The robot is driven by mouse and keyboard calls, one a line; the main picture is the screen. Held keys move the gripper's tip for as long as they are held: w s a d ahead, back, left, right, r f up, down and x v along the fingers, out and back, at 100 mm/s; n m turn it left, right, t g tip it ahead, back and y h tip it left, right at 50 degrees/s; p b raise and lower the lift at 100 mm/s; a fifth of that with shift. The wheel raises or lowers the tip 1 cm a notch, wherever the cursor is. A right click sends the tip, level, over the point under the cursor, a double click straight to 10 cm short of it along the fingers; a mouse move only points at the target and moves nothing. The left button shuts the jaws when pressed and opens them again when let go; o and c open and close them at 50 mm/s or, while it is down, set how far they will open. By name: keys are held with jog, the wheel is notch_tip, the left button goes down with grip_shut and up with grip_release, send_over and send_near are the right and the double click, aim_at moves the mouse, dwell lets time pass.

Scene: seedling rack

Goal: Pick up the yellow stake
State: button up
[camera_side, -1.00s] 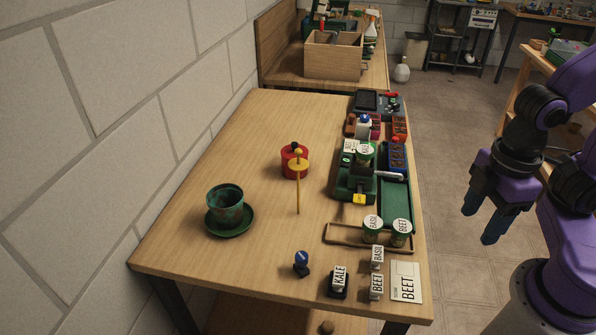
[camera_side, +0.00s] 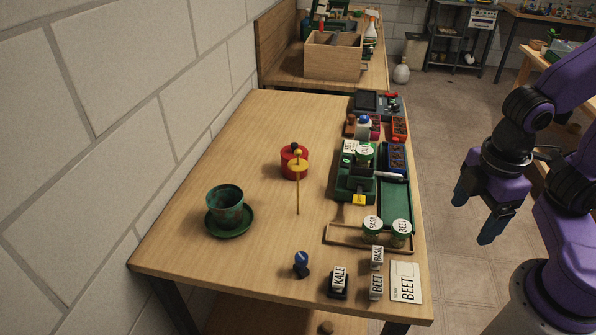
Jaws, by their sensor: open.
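The yellow stake (camera_side: 298,195) is a thin upright rod with a yellow disc and a small knob near its top. It stands near the middle of the wooden table, just in front of a red round container (camera_side: 289,163); I cannot tell whether the two touch. My gripper (camera_side: 472,220) is open and empty, with dark blue fingers pointing down. It hangs off the right side of the table, well apart from the stake.
A green pot (camera_side: 225,203) on a green saucer (camera_side: 248,226) stands left of the stake. Between stake and gripper are a green device (camera_side: 353,187), a green tray (camera_side: 397,204) and labelled BASIL (camera_side: 372,228) and BEET (camera_side: 402,233) tins. Small KALE (camera_side: 339,278) and BEET blocks stand at the front.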

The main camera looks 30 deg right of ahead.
jog(key=w+n+t+h, duration=0.25)
jog(key=w+h, duration=0.25)
jog(key=w, duration=0.4)
jog(key=n+t+h, duration=0.3)
jog(key=n+t, duration=1)
jog(key=n, duration=0.2)
send_over(298, 167)
jog(key=v, duration=0.2)
jog(key=shift+m, duration=0.25)
jog(key=shift+f, duration=3.15)
jog(key=x, duration=0.5)
jog(key=shift+s, duration=0.1)
jog(key=c, duration=1.1)
